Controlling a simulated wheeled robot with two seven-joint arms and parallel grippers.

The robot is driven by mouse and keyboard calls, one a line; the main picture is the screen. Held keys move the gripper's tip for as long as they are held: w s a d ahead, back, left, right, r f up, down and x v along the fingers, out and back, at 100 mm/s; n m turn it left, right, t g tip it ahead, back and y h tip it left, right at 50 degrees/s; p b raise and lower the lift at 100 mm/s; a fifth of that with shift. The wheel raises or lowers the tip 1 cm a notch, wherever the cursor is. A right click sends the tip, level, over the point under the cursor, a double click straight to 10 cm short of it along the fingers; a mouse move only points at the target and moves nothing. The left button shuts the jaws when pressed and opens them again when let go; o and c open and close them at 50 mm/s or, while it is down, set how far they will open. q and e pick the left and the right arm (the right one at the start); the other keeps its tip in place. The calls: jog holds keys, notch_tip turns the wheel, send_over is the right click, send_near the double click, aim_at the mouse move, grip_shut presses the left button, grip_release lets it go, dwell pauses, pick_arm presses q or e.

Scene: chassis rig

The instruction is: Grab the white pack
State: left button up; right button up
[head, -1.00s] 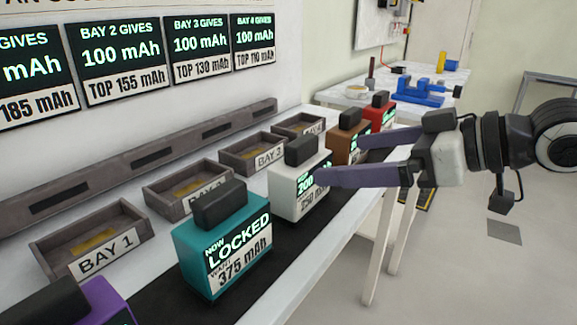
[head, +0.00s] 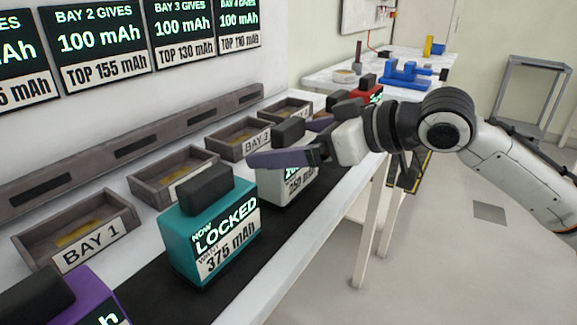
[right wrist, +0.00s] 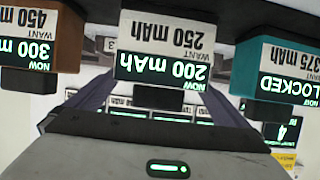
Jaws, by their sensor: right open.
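The white pack (head: 287,187) stands upright on the black strip of the bench, partly hidden by my right gripper. It has a dark top block (head: 288,131) and a "250 mAh" label. My right gripper (head: 290,143) is open, with one purple finger on the near side of the pack's top and the other on the far side. In the right wrist view, which is upside down, the white pack (right wrist: 165,43) and its dark block lie between the two spread fingers, with no clear contact. It reads "NOW 200 mAh". My left gripper is not in view.
A teal pack (head: 208,240) marked LOCKED stands close on the near side. An orange-brown pack (right wrist: 42,40) and a red pack (head: 370,94) stand beyond. A purple pack (head: 55,300) is at lower left. Empty bay trays (head: 75,230) line the bench behind.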

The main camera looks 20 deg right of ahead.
aim_at(288, 123)
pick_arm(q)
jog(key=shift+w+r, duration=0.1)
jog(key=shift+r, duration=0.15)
pick_arm(e)
jog(key=shift+w, duration=0.15)
jog(key=c, duration=1.1)
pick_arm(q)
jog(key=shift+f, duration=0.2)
pick_arm(e)
jog(key=shift+r, duration=0.1)
jog(key=shift+c, duration=0.3)
jog(key=shift+r, duration=0.1)
